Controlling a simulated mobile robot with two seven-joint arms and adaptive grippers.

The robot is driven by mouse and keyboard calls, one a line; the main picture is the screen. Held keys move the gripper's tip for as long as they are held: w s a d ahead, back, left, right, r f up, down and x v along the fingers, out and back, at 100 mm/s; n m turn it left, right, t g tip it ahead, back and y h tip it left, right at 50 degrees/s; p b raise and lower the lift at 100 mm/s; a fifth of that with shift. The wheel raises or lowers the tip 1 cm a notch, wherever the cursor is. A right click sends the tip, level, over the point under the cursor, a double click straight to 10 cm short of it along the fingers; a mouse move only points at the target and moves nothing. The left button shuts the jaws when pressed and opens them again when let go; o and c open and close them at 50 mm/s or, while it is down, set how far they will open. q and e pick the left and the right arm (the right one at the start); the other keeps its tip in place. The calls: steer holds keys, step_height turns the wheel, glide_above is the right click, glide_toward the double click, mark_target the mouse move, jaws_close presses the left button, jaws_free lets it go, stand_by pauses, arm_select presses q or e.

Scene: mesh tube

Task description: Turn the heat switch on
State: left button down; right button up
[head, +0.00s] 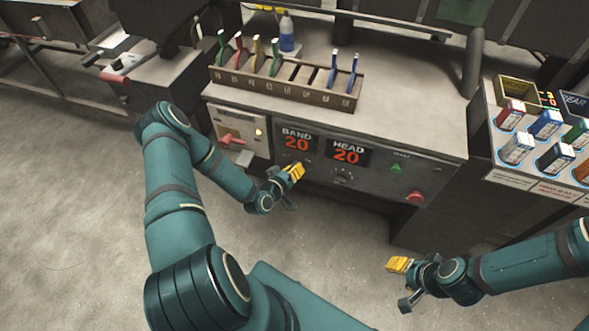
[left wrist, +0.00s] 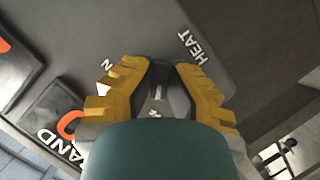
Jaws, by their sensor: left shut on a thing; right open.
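The heat switch (left wrist: 157,93) shows in the left wrist view as a dark knob with a light mark, between my left fingers. The HEAT label (left wrist: 197,47) is printed beside it, and part of another label is half hidden by a finger. My left gripper (left wrist: 158,80) is shut on the switch at the panel. In the head view, my left gripper (head: 294,170) is below the BAND display (head: 296,141) and hides the switch. My right gripper (head: 399,270) is open and empty, low in front of the machine at right.
The HEAD display (head: 346,152) reads 20, with a round knob (head: 343,177) below it. A green button (head: 396,167) and a red button (head: 415,197) are further right. A rack of levers (head: 283,88) stands on top. Boxed goods (head: 547,124) are at right. The floor in front is clear.

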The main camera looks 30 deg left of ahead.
arm_select(q)
steer(key=m, duration=0.1)
steer(key=m+y+p, duration=0.2)
steer(key=shift+w+r+g, duration=0.3)
steer(key=shift+g, duration=0.1)
steer(key=shift+m+y+p, duration=0.4)
steer(key=shift+m+y, duration=0.2)
steer(key=shift+m, duration=0.5)
steer(key=shift+m+g+y, duration=0.3)
steer(key=shift+m+y, duration=0.4)
steer(key=shift+m, duration=0.2)
steer(key=shift+f+m+y, duration=0.1)
steer(key=shift+m+y, duration=0.7)
steer(key=shift+m, duration=0.4)
steer(key=shift+m+y, duration=0.8)
steer(key=shift+m, duration=0.5)
steer(key=shift+a, duration=0.1)
steer(key=c, duration=0.9)
jaws_free()
steer(key=shift+c, duration=0.2)
steer(key=shift+f, duration=0.1)
steer(key=shift+s, duration=0.15)
